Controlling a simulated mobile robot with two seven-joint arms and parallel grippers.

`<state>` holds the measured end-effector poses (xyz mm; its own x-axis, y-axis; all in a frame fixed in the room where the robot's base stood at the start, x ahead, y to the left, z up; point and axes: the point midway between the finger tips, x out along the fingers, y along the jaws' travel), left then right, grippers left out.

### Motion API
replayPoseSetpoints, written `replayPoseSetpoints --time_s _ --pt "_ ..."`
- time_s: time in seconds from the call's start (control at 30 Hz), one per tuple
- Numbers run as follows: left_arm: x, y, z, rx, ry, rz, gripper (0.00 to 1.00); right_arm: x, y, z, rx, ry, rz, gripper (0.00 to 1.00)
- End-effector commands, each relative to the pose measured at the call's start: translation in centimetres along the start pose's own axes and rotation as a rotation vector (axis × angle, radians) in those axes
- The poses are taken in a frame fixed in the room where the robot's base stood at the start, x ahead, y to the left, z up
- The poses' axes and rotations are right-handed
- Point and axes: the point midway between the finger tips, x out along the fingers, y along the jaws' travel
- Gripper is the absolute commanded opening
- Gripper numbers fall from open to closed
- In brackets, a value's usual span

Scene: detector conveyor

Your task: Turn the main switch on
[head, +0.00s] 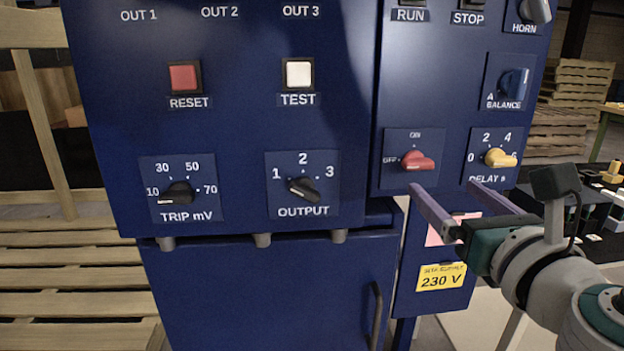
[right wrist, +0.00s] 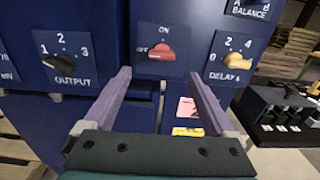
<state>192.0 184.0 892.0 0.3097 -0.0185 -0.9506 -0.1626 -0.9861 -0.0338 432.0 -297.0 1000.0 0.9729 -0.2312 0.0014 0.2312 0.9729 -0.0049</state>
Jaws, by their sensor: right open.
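The main switch is a red rotary knob (head: 417,160) on the right-hand blue panel, with OFF marked at its left and ON above it. The knob lies roughly horizontal, in line with the OFF mark. It also shows in the right wrist view (right wrist: 161,53), beyond and between my fingertips. My right gripper (head: 443,186) is open and empty, just below and to the right of the knob in the head view. In the right wrist view my gripper (right wrist: 158,73) has its fingers spread below the knob, apart from it. My left gripper is not in view.
The yellow DELAY knob (head: 500,158) is close right of the switch, with the blue BALANCE knob (head: 514,83) above. The black OUTPUT knob (head: 304,189) is to the left. A yellow 230 V label (head: 441,277) is below. A dark table (head: 592,245) with small items stands right.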

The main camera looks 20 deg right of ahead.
Motion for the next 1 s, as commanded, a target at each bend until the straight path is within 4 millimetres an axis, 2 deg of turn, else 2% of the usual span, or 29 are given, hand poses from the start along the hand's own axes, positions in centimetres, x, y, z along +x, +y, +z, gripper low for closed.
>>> replayPoseSetpoints --time_s 0.5,0.7,0.97,1.0 --pt "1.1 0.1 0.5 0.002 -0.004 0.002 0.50 8.1 0.0 0.0 0.005 -0.001 -0.003 0.90" --pt "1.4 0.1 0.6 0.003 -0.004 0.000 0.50 9.3 -0.1 0.1 0.006 0.001 -0.003 0.90" --pt "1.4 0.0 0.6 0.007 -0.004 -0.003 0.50 9.4 -0.1 0.2 0.006 0.001 -0.002 0.90" --pt "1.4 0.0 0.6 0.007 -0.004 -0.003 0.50 9.4 -0.1 0.2 0.006 0.001 -0.002 0.87"
